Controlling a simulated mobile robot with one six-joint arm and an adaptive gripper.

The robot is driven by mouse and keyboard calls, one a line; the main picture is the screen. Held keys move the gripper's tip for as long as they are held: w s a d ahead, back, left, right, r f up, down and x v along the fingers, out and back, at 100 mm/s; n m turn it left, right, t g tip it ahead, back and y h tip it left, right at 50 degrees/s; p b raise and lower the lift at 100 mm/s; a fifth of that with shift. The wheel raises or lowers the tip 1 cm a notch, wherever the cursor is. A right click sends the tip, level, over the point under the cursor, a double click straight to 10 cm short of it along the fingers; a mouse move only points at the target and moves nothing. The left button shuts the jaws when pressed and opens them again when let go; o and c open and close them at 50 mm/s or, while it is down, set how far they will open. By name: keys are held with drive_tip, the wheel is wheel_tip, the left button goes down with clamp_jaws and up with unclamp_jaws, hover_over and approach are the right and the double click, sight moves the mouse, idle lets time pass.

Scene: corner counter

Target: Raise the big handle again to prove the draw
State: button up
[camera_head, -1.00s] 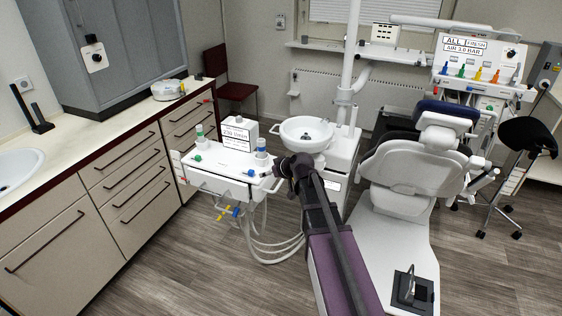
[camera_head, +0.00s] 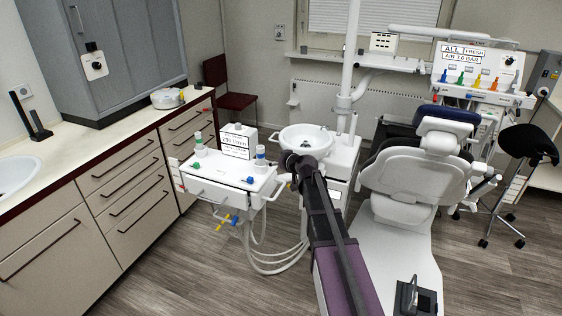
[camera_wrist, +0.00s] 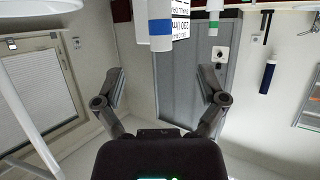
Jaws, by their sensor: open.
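Two upright white handles stand at the cart (camera_head: 215,184), one with a blue band (camera_head: 260,155) at the right and one with a green band (camera_head: 199,146) at the left. My gripper (camera_head: 290,159) is just right of the blue-banded handle in the head view. In the wrist view my gripper (camera_wrist: 161,78) is open and empty, its fingers spread; the blue-banded handle (camera_wrist: 160,27) is beyond them, and the green-banded handle (camera_wrist: 214,20) is farther off.
A white basin (camera_head: 306,139) stands behind my gripper, with the dental chair (camera_head: 410,180) to the right. Hoses (camera_head: 275,265) hang below the cart. A drawer counter (camera_head: 125,190) runs along the left. Floor is clear in front of the cart.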

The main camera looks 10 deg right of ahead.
sight(263, 157)
drive_tip(key=b+x, duration=0.4)
drive_tip(key=x, duration=0.9)
drive_tip(key=shift+b, duration=0.4)
clamp_jaws()
